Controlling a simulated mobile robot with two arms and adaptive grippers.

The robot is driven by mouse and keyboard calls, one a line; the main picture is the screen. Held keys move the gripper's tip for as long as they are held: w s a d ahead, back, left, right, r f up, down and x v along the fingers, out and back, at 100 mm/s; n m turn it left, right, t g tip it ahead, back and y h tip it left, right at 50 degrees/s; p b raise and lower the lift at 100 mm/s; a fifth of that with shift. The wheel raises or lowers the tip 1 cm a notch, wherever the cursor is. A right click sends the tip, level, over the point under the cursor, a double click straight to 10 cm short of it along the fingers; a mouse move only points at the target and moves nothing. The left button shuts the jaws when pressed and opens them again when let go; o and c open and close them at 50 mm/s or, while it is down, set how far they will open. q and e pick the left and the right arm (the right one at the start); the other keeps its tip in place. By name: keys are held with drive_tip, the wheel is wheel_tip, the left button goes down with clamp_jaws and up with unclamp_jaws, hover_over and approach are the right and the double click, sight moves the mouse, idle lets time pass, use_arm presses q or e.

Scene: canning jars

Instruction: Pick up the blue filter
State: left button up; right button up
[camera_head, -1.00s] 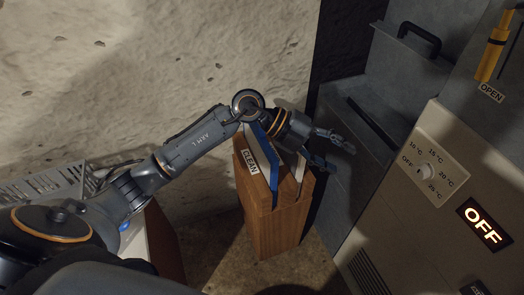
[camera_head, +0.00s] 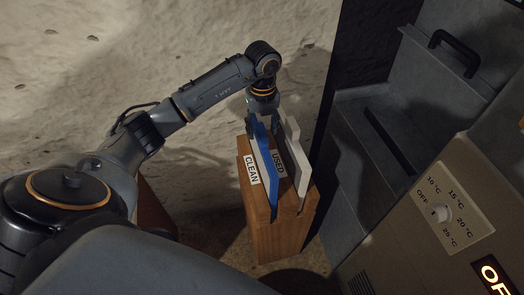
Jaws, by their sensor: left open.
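The blue filter (camera_head: 264,164) stands upright as a thin panel in a slot of the wooden holder (camera_head: 277,238), beside the label reading CLEAN (camera_head: 252,170). A pale grey filter (camera_head: 297,156) stands in the holder to its right, past the label reading USED (camera_head: 278,163). My left gripper (camera_head: 263,117) points down at the far top end of the blue filter. It is open, and its fingertips are largely hidden behind the filter. I cannot tell whether it touches the filter. My right gripper is not in view.
A rough pale wall (camera_head: 150,55) rises behind the holder. A grey metal cabinet (camera_head: 365,190) with a dark handle stands to the right. A beige unit with a temperature dial (camera_head: 440,213) is at the lower right.

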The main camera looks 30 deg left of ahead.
sight(262, 161)
use_arm(q)
drive_tip(key=shift+f, duration=0.7)
wheel_tip(262, 161, down, 4)
drive_tip(key=shift+a+f, duration=0.15)
drive_tip(key=shift+f, duration=0.35)
clamp_jaws()
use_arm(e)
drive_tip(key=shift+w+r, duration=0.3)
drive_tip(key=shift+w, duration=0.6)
